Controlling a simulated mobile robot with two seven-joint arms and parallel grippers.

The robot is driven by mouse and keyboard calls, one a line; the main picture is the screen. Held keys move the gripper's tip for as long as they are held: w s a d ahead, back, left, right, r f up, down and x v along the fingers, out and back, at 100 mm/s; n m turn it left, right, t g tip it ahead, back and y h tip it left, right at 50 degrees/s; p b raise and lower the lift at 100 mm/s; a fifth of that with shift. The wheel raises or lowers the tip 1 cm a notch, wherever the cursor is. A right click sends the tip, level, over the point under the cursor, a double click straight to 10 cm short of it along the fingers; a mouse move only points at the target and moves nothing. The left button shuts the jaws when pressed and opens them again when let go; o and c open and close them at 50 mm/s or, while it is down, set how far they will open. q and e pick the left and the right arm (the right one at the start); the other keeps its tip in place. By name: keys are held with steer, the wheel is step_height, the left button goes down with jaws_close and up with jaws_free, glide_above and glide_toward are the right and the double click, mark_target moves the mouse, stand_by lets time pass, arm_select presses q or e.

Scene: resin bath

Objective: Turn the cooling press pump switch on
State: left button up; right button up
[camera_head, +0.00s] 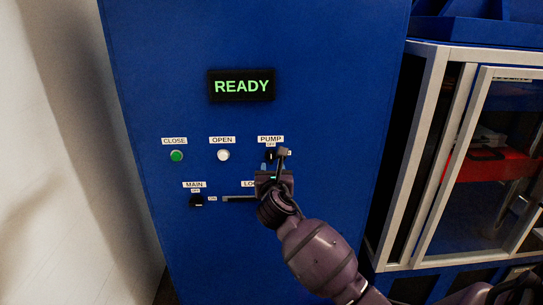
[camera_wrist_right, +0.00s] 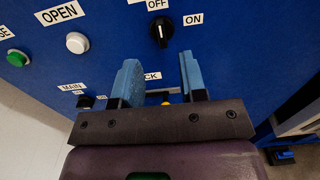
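The pump switch is a black rotary knob (camera_wrist_right: 160,33) on the blue panel, with a white line pointing up toward the OFF label (camera_wrist_right: 157,4). The ON label (camera_wrist_right: 193,19) is to its right. In the head view the knob is mostly hidden behind my gripper, under the PUMP label (camera_head: 270,139). My right gripper (camera_wrist_right: 157,62) is open and empty, its blue fingers pointing at the panel. The knob shows beyond the gap between the fingertips and looks clear of them. In the head view the right gripper (camera_head: 275,158) is just in front of the switch. My left gripper is not in view.
The panel (camera_head: 330,60) has a READY display (camera_head: 241,86), a green CLOSE button (camera_head: 176,156), a white OPEN button (camera_head: 223,155) and a MAIN switch (camera_head: 197,201). The LOCK area is partly covered by my gripper. A white-framed cabinet (camera_head: 430,150) stands at right.

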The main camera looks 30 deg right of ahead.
mark_target(271, 154)
steer(key=x, duration=0.9)
steer(key=shift+b, duration=0.4)
steer(key=shift+c, duration=0.5)
jaws_close()
